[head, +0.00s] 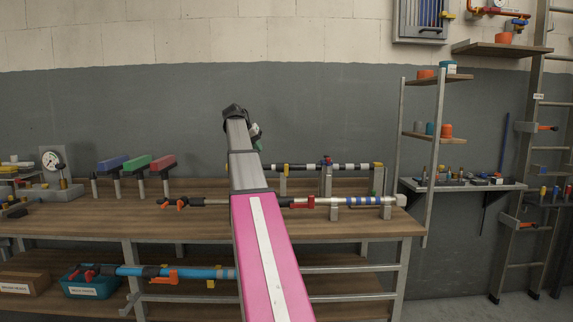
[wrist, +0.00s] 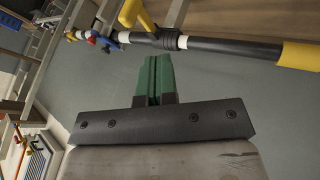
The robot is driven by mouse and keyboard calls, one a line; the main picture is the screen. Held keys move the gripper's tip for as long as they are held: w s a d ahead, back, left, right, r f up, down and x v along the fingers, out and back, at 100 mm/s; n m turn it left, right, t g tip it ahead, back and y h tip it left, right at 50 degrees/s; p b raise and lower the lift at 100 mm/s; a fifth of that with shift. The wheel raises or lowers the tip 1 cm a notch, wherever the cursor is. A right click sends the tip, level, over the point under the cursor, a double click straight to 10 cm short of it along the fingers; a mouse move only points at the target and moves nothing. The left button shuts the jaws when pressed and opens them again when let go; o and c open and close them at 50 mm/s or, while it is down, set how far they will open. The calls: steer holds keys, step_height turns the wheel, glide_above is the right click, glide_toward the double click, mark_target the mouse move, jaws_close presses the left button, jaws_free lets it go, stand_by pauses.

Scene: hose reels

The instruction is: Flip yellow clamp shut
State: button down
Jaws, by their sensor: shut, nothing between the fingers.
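The yellow clamp (wrist: 138,14) shows in the wrist view as a lever standing out at an angle from a dark pipe (wrist: 220,46), beside a black collar. My gripper (wrist: 158,58) has green fingers pressed together with nothing between them. In this view the fingertips appear just below the pipe and to the right of the clamp; I cannot tell the depth gap. In the head view my gripper (head: 256,135) is mostly hidden behind my arm, above the bench. A small yellow part (head: 285,168) on the black-and-white pipe there may be the clamp.
The pipe has a yellow sleeve (wrist: 300,56) and a red and blue valve (wrist: 106,42). A second pipe with blue bands (head: 362,200) lies nearer on the wooden bench (head: 190,226). Shelves (head: 464,185) and a ladder rack stand at right. Colored blocks (head: 137,163) stand at left.

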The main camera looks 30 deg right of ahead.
mark_target(287, 168)
steer(key=s+d+f, duration=0.2)
steer(key=d+f, duration=0.6)
steer(key=d, duration=0.1)
stand_by(0.6)
